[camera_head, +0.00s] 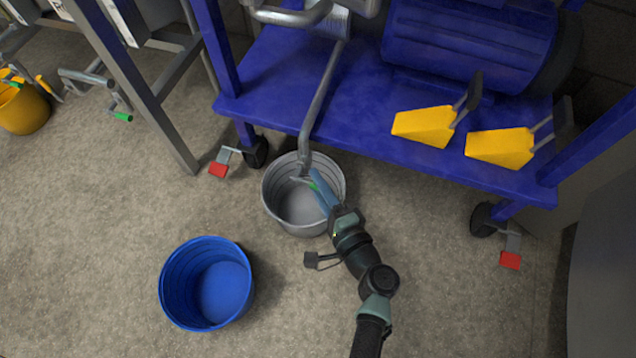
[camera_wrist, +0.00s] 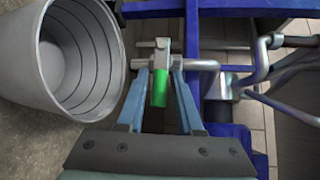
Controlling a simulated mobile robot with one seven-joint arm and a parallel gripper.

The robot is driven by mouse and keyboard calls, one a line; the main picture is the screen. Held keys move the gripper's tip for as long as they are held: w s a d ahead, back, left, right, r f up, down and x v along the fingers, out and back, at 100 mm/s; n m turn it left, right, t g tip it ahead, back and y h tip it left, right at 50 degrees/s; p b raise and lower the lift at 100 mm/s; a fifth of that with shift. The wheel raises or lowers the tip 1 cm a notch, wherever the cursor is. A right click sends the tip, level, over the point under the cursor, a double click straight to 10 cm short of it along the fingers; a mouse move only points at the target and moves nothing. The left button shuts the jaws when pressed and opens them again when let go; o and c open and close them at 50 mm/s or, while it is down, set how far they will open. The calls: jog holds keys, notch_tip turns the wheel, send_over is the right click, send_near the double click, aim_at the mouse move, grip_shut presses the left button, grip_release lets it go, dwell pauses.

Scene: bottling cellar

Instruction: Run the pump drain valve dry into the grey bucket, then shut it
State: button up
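The grey bucket (camera_head: 273,207) stands on the floor below the front edge of the blue pump trolley. In the wrist view it is at upper left (camera_wrist: 22,62). The drain pipe (camera_head: 318,103) comes down from the trolley to the drain valve (camera_wrist: 163,50) at the bucket's mouth. The valve has a green handle (camera_wrist: 160,88), small in the head view (camera_head: 314,186). My gripper (camera_wrist: 161,72) has its blue fingers on either side of the handle, with visible gaps, so it looks open. I see no stream from the outlet and cannot tell any liquid in the bucket.
A blue bucket (camera_head: 175,300) stands on the floor at lower left. A yellow bucket (camera_head: 22,110) is at far left, near another green-handled valve (camera_head: 122,117). The trolley (camera_head: 370,140) carries two yellow wedges (camera_head: 425,126) and has wheels with red pedals (camera_head: 218,170).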

grip_shut()
dwell(1.1)
